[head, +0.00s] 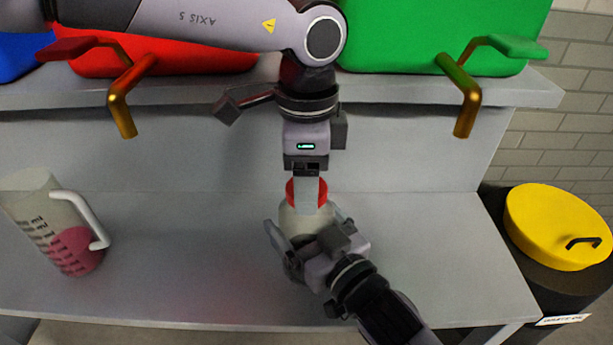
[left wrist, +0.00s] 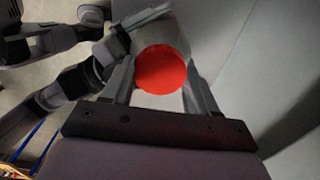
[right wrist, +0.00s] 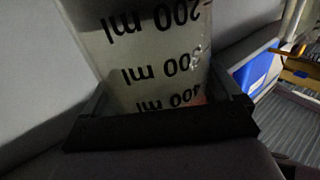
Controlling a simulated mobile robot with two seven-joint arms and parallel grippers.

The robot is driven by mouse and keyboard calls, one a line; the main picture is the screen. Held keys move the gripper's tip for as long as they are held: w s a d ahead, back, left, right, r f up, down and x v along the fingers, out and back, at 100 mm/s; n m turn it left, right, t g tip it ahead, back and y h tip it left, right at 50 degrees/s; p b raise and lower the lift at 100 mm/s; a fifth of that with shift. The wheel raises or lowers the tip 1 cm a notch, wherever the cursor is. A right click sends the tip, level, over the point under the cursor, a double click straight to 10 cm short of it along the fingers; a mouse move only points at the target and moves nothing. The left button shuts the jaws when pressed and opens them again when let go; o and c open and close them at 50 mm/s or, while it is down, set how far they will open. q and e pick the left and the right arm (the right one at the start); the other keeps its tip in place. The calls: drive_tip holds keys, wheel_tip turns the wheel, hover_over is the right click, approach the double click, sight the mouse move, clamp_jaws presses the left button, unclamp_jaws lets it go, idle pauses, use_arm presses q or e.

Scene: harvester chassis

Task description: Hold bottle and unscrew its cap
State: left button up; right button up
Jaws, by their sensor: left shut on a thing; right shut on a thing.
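A pale bottle (head: 294,221) stands on the grey worktop with a red cap (head: 322,192) on top. My left gripper (head: 307,197) reaches down from above and is shut on the cap. The round red cap (left wrist: 161,70) sits between its fingers in the left wrist view. My right gripper (head: 308,243) comes from the lower right and is shut on the bottle body, partly hiding it. In the right wrist view, the bottle (right wrist: 155,55) with printed ml marks fills the space between the fingers. I cannot tell how far the cap is turned.
A clear measuring jug (head: 45,215) with pink liquid and a white handle stands at the left. A shelf (head: 400,92) above holds red (head: 190,58) and green (head: 430,35) containers with brass taps. A yellow-lidded bin (head: 555,225) stands to the right of the worktop (head: 170,275).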

use_arm(q)
drive_tip(key=n, duration=0.4)
drive_tip(key=shift+n, duration=0.3)
drive_tip(key=o, duration=1.2)
drive_tip(key=shift+c, duration=0.2)
